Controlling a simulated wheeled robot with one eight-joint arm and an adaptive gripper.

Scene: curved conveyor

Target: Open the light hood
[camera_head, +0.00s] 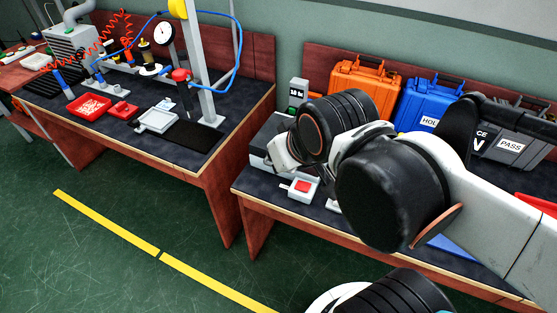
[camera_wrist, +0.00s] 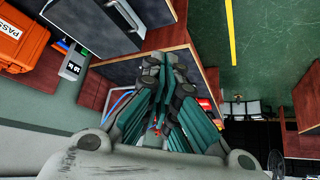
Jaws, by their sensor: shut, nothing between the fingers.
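A grey box-like unit (camera_head: 259,146), which looks like the light hood, sits at the left end of the right bench in the head view. My arm covers much of it, and I cannot tell whether its lid is raised. A grey casing (camera_wrist: 95,24) in the wrist view, to the left of my fingers, seems to be the same unit. My gripper (camera_wrist: 165,62) is shut and empty, close to this casing; I cannot tell whether they touch. In the head view my arm mostly hides the gripper.
A small box with a red button (camera_head: 302,187) sits at the right bench's front edge. A grey-green control box (camera_head: 298,92) stands behind. Orange (camera_head: 364,85) and blue (camera_head: 425,103) cases stand along the back. A gap separates the benches.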

